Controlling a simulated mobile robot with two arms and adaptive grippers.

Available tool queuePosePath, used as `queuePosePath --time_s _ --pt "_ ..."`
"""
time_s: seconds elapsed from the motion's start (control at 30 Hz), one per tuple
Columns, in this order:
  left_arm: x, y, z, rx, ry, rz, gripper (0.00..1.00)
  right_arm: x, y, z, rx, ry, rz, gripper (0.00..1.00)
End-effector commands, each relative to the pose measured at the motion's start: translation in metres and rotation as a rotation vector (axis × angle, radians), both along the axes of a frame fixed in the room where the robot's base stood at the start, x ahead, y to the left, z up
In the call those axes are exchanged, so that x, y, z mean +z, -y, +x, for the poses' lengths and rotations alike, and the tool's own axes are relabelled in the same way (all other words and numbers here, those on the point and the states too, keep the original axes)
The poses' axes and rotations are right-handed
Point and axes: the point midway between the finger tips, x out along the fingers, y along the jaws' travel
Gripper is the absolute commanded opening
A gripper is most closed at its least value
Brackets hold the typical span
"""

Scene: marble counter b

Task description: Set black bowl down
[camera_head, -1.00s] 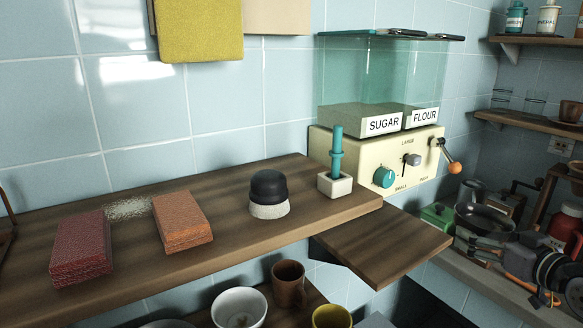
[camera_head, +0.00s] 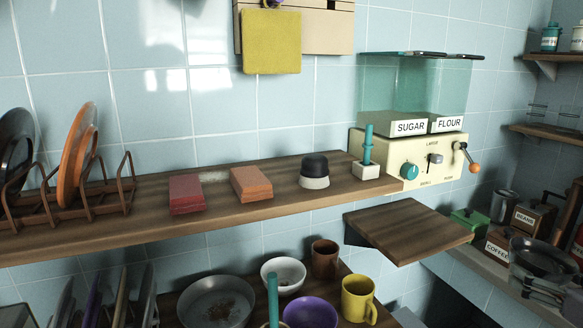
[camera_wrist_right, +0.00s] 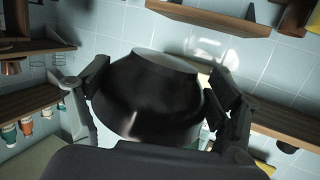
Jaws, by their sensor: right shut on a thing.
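The black bowl (camera_head: 541,258) is at the lower right in the head view, in front of the counter at the right. In the right wrist view the black bowl (camera_wrist_right: 150,95) fills the middle, tilted, with its underside facing up. My right gripper (camera_head: 545,290) is at the bowl's near side in the head view, partly cut by the frame edge. In the right wrist view my right gripper (camera_wrist_right: 158,95) has its fingers on either side of the bowl, shut on it. The bowl's inside is hidden there. My left gripper is not in view.
A bare wooden board (camera_head: 410,232) sticks out below the sugar and flour dispenser (camera_head: 410,160). The lower shelf holds a metal pan (camera_head: 215,300), a white bowl (camera_head: 283,285), a purple bowl (camera_head: 310,312) and mugs. A plate rack (camera_head: 100,205) stands at the left.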

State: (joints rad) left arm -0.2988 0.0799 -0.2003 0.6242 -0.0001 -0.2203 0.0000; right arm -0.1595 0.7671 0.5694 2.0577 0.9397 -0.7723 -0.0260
Motion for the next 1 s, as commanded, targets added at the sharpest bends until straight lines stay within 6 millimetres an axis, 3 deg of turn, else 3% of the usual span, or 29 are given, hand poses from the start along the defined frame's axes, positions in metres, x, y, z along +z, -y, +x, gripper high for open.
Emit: queuePosePath --time_s 0.37,0.47,0.57,0.63,0.8,0.9,1.0 --pt "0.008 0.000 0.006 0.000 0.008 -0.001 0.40 -0.060 -0.051 -0.006 0.010 0.000 0.004 0.51" --pt "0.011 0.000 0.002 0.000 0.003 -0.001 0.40 -0.081 -0.077 -0.011 0.019 0.000 0.007 0.51" --pt "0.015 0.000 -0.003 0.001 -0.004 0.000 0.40 -0.103 -0.116 -0.019 0.032 -0.001 0.009 0.51" --pt "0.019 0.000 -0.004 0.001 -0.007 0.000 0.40 -0.114 -0.152 -0.028 0.041 0.001 0.012 0.51" --pt "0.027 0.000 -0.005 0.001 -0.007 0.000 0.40 -0.109 -0.233 -0.050 0.046 0.008 0.015 0.51" --pt "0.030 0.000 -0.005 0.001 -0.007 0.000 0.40 -0.095 -0.263 -0.059 0.034 0.008 0.011 0.52" --pt "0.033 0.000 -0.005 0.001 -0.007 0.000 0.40 -0.082 -0.281 -0.066 0.019 0.006 0.009 0.52"
